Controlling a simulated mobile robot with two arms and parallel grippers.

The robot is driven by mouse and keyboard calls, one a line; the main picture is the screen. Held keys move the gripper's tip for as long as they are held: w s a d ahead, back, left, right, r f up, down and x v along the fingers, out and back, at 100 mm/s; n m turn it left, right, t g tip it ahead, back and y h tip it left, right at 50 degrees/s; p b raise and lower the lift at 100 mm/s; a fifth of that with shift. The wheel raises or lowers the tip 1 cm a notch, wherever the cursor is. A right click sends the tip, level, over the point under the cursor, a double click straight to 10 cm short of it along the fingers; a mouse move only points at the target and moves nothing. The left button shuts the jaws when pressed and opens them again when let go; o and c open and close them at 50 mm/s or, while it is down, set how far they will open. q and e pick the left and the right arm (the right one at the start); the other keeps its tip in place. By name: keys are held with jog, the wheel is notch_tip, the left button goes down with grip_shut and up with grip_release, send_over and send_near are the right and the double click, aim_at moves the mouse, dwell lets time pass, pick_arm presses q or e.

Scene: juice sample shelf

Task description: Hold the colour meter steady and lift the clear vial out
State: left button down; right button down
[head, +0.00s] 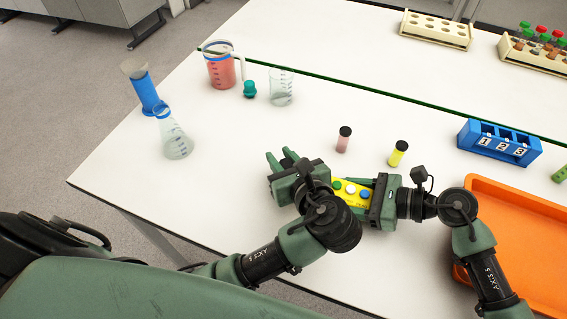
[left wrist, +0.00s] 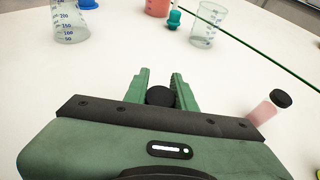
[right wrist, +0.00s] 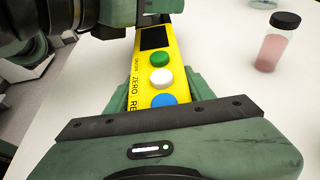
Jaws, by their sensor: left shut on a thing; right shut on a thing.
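The colour meter (head: 352,188) is a yellow box with green, white and blue buttons and a dark screen. My right gripper (right wrist: 160,92) is shut on its near end, one finger on each side. My left gripper (head: 281,158) is shut, with a black cap (left wrist: 160,96) between its fingers. The body under this cap is hidden, so I cannot tell whether it is the clear vial or how it stands to the meter. My left wrist and hand cover the meter's far end in the head view.
A pink vial (head: 343,140) and a yellow vial (head: 397,154) stand behind the meter. A blue numbered holder (head: 499,142) and an orange tray (head: 520,240) are at right. A flask (head: 175,140), red jug (head: 221,68) and beaker (head: 281,88) stand at back left. The table's left front is clear.

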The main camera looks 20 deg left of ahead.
pick_arm(q)
notch_tip(320, 180, up, 10)
pick_arm(e)
jog(key=shift+c, duration=2.4)
grip_release()
pick_arm(q)
jog(key=shift+f, duration=0.1)
